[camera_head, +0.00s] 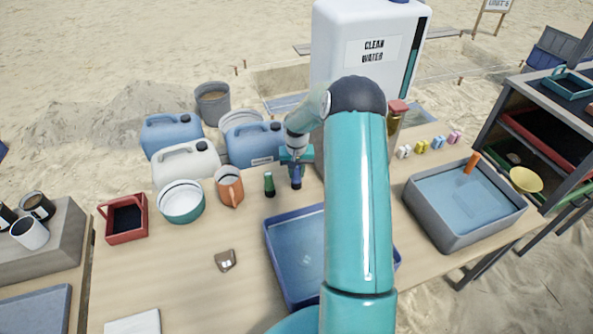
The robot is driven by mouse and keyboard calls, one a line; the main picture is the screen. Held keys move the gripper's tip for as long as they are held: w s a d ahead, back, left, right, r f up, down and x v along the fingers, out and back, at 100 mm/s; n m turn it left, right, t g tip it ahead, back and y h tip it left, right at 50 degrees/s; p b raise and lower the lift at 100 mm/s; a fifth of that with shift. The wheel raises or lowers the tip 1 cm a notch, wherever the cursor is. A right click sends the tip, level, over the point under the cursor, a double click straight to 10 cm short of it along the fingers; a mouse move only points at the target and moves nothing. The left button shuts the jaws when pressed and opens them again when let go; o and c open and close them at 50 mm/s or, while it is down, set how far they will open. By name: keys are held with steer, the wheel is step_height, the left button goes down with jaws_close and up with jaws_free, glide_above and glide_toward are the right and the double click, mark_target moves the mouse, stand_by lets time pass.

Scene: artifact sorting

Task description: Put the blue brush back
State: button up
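The blue brush (296,178) shows as a small blue shape with a dark lower end, at the back middle of the wooden table. My gripper (296,163) is right above it, at the brush's upper end. The fingers are small and partly merged with the brush, so I cannot tell whether they are closed on it or whether it touches the table. A green brush (269,185) with a dark lower end is just to the left, apart from my gripper.
An orange-brown jug (229,187) and a teal-and-white bowl (181,203) stand to the left. A blue tray (275,252) lies in front, partly behind my arm. A grey water basin (421,217) is at right. Jerrycans (186,166) stand behind. A stone piece (225,261) lies front left.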

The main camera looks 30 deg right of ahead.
steer(key=o, duration=0.4)
steer(key=shift+o, duration=0.2)
